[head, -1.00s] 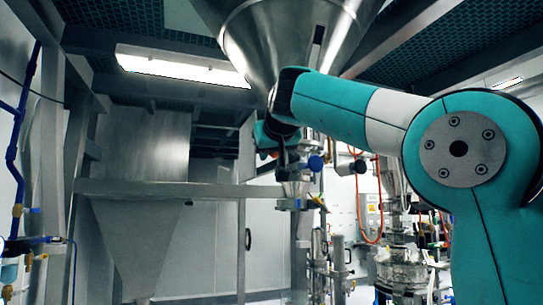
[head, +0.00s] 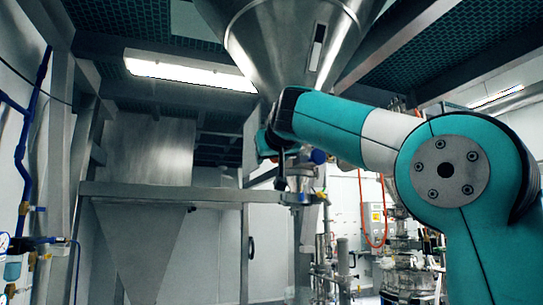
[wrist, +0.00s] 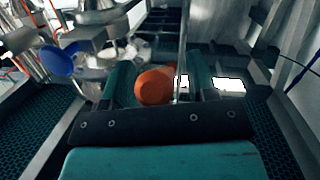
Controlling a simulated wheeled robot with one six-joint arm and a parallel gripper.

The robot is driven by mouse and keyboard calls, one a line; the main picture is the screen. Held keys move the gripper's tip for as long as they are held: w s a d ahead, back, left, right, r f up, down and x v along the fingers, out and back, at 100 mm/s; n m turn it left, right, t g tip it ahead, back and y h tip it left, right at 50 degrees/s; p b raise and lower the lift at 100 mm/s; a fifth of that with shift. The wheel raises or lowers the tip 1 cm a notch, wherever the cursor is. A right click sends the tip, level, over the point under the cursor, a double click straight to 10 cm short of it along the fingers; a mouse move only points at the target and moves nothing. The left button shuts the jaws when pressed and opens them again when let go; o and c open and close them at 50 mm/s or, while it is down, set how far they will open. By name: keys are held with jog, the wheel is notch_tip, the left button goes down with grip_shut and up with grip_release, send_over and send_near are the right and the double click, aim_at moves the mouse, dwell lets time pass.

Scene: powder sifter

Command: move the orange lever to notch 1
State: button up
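The orange lever's round knob (wrist: 155,86) shows in the wrist view between the two teal fingers of my gripper (wrist: 161,84). The fingers stand apart, wider than the knob. The knob is close to the left finger, with a gap to the right finger. I cannot tell whether the left finger touches it. The lever's shaft and the notches are not clearly visible. In the head view my gripper (head: 279,172) is partly hidden at the end of my arm, below the steel hopper, and I cannot make out the orange knob there.
A blue knob (wrist: 57,62) on metal valve fittings (wrist: 110,53) is left of my gripper in the wrist view. The blue knob (head: 317,156) also shows in the head view. The large steel hopper (head: 285,45) hangs above. A steel beam (head: 150,192) crosses at left.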

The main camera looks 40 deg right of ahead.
jog(key=v, duration=1.7)
jog(key=shift+s+b, duration=0.25)
jog(key=shift+b, duration=0.15)
